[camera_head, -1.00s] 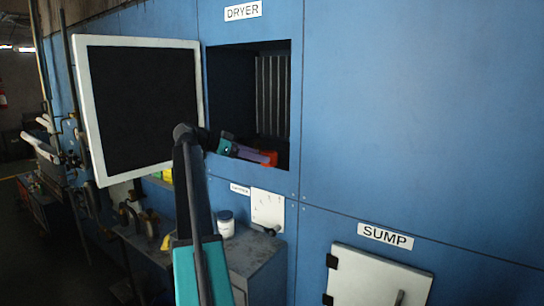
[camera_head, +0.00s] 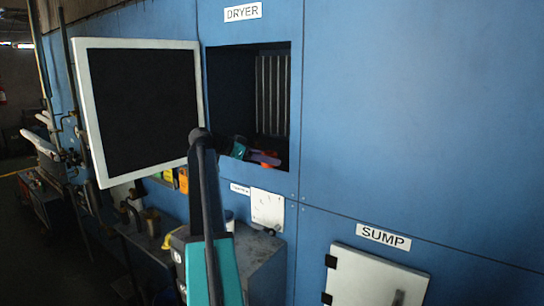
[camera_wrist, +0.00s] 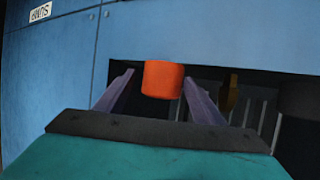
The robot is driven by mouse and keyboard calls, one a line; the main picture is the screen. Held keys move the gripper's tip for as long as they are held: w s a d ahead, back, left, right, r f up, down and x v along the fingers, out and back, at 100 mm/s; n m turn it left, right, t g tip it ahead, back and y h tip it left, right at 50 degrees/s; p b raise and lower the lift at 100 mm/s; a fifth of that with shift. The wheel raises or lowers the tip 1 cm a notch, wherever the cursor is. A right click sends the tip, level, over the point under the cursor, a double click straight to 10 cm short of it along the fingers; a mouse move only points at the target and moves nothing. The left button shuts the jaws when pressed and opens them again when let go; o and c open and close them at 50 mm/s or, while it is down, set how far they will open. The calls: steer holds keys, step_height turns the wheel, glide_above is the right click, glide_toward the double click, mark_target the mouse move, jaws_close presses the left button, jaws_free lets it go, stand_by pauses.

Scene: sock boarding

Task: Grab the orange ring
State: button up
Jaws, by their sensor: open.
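The orange ring (camera_wrist: 162,79) shows in the wrist view between the two purple fingers of my gripper (camera_wrist: 158,84), with dark gaps on both sides of it. In the head view the orange ring (camera_head: 269,165) lies low in the dryer opening, near its front edge. A purple finger of my gripper (camera_head: 264,157) crosses in front of it and hides its middle. My gripper is open around the ring. I cannot tell whether either finger touches it.
The dryer opening (camera_head: 232,75) is a dark recess in the blue wall, with pale vertical slats (camera_head: 272,95) inside. Its white-framed door (camera_head: 200,120) stands open at the left. An ochre piece (camera_wrist: 229,93) shows beside the right finger in the wrist view.

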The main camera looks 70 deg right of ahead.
steer(key=shift+p+x, duration=0.35)
steer(key=shift+x, duration=0.85)
steer(key=shift+c, duration=0.3)
steer(key=c, duration=1.1)
